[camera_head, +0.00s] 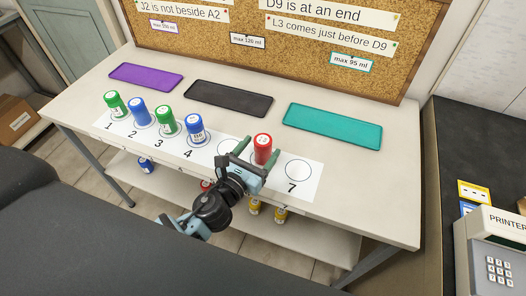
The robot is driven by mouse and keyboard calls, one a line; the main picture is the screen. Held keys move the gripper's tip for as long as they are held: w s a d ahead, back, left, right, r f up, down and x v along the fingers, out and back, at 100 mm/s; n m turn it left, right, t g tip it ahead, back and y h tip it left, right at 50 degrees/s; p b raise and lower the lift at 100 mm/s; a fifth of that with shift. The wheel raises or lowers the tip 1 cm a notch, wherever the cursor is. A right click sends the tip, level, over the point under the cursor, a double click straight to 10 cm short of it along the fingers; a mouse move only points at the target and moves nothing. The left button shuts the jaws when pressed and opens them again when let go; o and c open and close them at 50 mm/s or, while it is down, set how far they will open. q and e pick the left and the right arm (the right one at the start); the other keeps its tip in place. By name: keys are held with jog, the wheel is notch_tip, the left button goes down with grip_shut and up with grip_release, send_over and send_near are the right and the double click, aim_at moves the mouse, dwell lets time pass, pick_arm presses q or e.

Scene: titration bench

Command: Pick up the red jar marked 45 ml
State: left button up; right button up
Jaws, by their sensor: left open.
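A red jar (263,149) stands upright on the numbered white strip (314,190), between the circle left of it and the circle marked 7. Its marking is too small to read. My left gripper (254,147) is open, with its green fingers on either side of the red jar; I cannot tell whether they touch it. My left arm hides part of the strip in front. Another red jar (207,185) shows partly on the lower shelf, behind my arm. My right gripper is not in view.
Green and blue jars stand on places 1 to 4, including a blue jar (195,131) at 4. Purple (146,75), black (228,98) and teal (333,125) trays lie empty behind. A corkboard (330,40) rises at the back. The lower shelf (310,241) holds several jars.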

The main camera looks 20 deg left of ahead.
aim_at(267, 136)
pick_arm(q)
jog(key=shift+w+r, duration=0.1)
jog(key=shift+w, duration=0.3)
jog(key=w, duration=0.4)
jog(key=shift+w+d, duration=0.2)
jog(key=shift+d, duration=0.05)
jog(key=c, duration=1.1)
